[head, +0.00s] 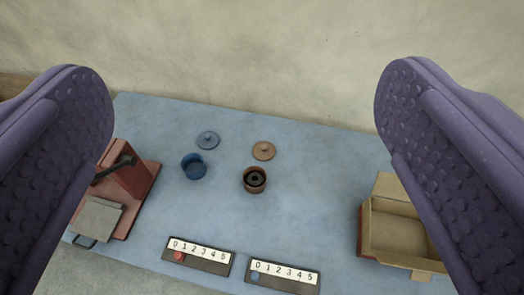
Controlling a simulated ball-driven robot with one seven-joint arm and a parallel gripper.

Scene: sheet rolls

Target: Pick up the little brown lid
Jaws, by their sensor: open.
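The little brown lid (264,151) lies flat on the blue table (310,185), with a small knob on top. Just below it in the picture stands a small brown pot (255,180), uncovered, with a dark inside. My gripper (243,135) shows as two purple textured fingers at the left and right edges of the head view. It is open and empty. The lid lies between the fingers in the picture, well beyond them, and nothing touches it.
A blue lid (208,140) and an open blue pot (193,167) are left of the brown ones. A red device (133,178) stands at the left, an open cardboard box (392,232) at the right. Two number strips (198,256) (284,277) lie in front. A wall (250,50) rises behind.

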